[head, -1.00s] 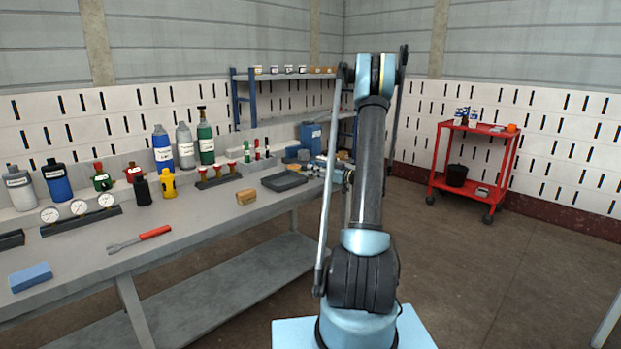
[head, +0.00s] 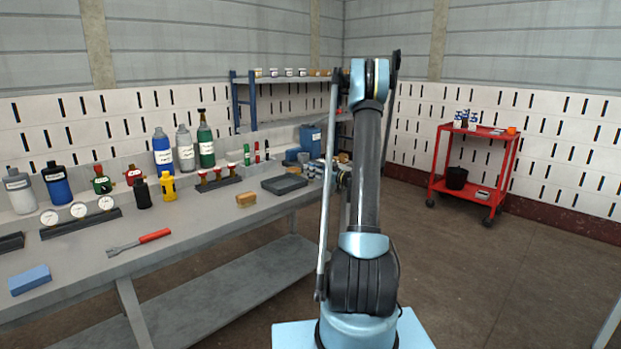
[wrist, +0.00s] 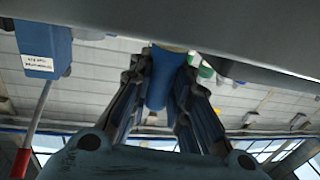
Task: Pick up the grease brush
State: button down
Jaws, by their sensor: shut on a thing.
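In the wrist view my gripper (wrist: 158,98) has its two dark fingers closed on the sides of a blue cylindrical handle (wrist: 160,78). I take this to be the grease brush. A tan band shows at the handle's far end, and the rest of it is hidden behind a grey surface. In the head view my gripper is mostly hidden behind my own arm, near the bench's far right end, and the brush cannot be made out there.

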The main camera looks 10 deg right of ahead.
jog(key=shift+r, duration=5)
